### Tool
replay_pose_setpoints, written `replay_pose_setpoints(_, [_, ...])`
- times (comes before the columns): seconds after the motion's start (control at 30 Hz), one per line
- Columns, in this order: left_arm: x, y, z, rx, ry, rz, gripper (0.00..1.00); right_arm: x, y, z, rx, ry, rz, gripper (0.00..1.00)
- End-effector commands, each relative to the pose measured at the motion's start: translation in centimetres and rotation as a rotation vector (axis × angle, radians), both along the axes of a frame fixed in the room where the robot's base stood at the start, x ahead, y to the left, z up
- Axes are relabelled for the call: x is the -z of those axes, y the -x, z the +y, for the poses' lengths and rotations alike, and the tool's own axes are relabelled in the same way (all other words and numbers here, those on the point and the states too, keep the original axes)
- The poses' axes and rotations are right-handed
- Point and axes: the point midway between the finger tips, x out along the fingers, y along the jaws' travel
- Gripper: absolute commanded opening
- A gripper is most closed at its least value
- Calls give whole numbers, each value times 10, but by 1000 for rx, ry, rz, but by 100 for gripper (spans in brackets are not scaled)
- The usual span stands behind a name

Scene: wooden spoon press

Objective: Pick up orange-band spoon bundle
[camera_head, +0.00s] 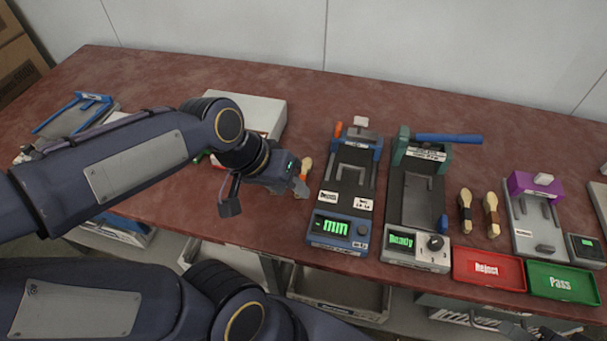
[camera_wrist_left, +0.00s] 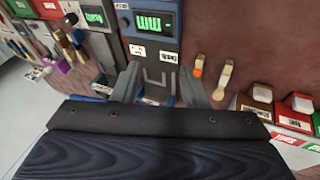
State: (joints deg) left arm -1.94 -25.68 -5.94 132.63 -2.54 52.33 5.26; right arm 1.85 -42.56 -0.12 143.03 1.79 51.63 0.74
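My left gripper (camera_head: 265,198) is open, its fingers wide apart with nothing between them, above the table's front part, left of the "min" machine. Its two fingers also show in the left wrist view (camera_wrist_left: 158,88). A pale wooden spoon bundle (camera_head: 305,167) lies beside its right finger, partly hidden by it.
The "min" machine (camera_head: 340,232) stands just right of the left gripper. A green-framed press (camera_head: 415,205), two dark-banded bundles (camera_head: 465,213) (camera_head: 491,215), a red Reject tray (camera_head: 487,281) and a green Pass tray (camera_head: 562,297) are farther right. A white-topped box (camera_head: 262,112) stands behind my left wrist.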

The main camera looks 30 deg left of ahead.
Motion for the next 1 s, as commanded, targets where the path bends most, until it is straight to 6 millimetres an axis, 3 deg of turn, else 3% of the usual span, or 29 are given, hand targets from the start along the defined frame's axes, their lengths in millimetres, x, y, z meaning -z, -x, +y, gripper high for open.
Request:
replay_pose_setpoints(0.03, [2,-18,6,-4,-9,53,40,-3,0,0,0,0,0,35])
replay_pose_setpoints(0.3, [40,-101,36,-68,-141,269,40,-10,0,0,0,0,0,35])
replay_pose_setpoints(0.5, [71,-140,49,-95,-258,359,40,-13,0,0,0,0,0,35])
replay_pose_setpoints(0.67, [83,-150,53,-103,-299,383,40,-13,0,0,0,0,0,35])
replay_pose_setpoints(1.0, [119,-152,58,-105,-302,388,40,-14,0,0,0,0,0,35])
